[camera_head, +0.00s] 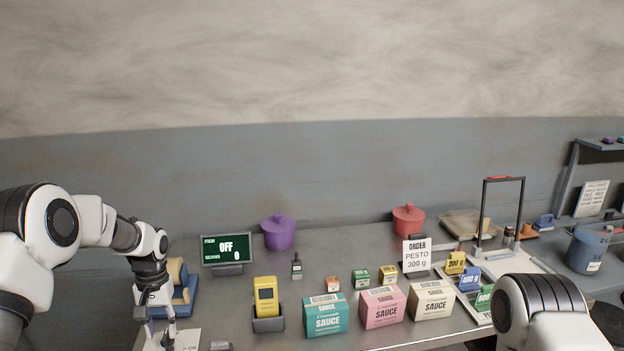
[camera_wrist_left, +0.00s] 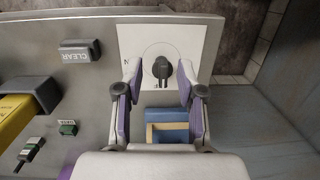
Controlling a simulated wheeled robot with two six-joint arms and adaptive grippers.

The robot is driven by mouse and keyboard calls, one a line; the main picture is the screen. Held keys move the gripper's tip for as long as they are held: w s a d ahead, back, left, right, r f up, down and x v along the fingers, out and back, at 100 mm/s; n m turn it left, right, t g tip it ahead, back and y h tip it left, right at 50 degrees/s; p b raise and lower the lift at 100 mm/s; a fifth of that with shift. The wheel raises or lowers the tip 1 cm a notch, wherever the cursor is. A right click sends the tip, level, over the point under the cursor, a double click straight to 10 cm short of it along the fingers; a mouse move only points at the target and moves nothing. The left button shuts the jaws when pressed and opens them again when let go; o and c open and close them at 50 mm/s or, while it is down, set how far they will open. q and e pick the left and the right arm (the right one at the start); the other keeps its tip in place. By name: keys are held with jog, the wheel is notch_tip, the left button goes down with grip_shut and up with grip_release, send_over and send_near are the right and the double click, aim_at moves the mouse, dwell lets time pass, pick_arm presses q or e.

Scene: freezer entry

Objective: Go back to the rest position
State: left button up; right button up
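My left gripper (camera_head: 160,332) hangs pointing down at the left end of the steel counter (camera_head: 235,300). In the left wrist view, the left gripper (camera_wrist_left: 161,80) has its two purple-padded fingers spread apart. A dark knob (camera_wrist_left: 162,68) on a white plate (camera_wrist_left: 135,40) shows in the gap between the fingertips. I cannot tell whether the fingers are above it or level with it, but neither finger appears to touch it. The white plate also shows in the head view (camera_head: 187,341). My right arm enters at the lower right, and its gripper is out of view.
A blue-and-tan object (camera_head: 180,290) stands close behind my left gripper. A yellow device (camera_head: 265,297), sauce boxes (camera_head: 325,316) and a purple pot (camera_head: 279,233) stand along the counter. A CLEAR button (camera_wrist_left: 80,52) lies beside the plate.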

pick_arm(q)
jog(key=s+d+f+m+g+b, duration=0.15)
jog(key=s+d+f, duration=0.35)
jog(key=s+f, duration=0.6)
jog(key=s+d+f+g+b, duration=0.1)
jog(key=s+d+f+g, duration=0.25)
jog(key=s+f, duration=0.75)
jog(key=s+d+f+t, duration=0.1)
jog(key=s+d+t, duration=0.1)
jog(key=s, duration=0.4)
jog(key=s+d+f+t+b, duration=0.1)
jog(key=s+d+t, duration=0.1)
jog(key=s+t, duration=0.2)
jog(key=s, duration=0.2)
jog(key=shift+s+f+m, duration=0.25)
jog(key=shift+s+m, duration=0.1)
jog(key=shift+s, duration=0.05)
